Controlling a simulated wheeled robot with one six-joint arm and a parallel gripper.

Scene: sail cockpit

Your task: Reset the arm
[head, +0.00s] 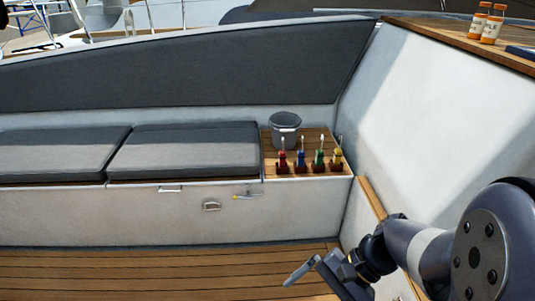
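My arm (430,255) comes in from the lower right corner of the head view, its links dark blue and grey. My gripper (303,270) is at the bottom, right of the middle, over the wooden floor and in front of the white bench. Part of it is cut off by the bottom edge. One pale finger shows, pointing left and down. I cannot tell whether the fingers are apart, and I see nothing held.
Several coloured-handled tools (300,158) stand on a wooden bench end beside a grey bucket (286,128). Grey cushions (185,150) lie on the bench to the left. Orange bottles (486,22) stand on a ledge at upper right. The plank floor (150,270) is clear at left.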

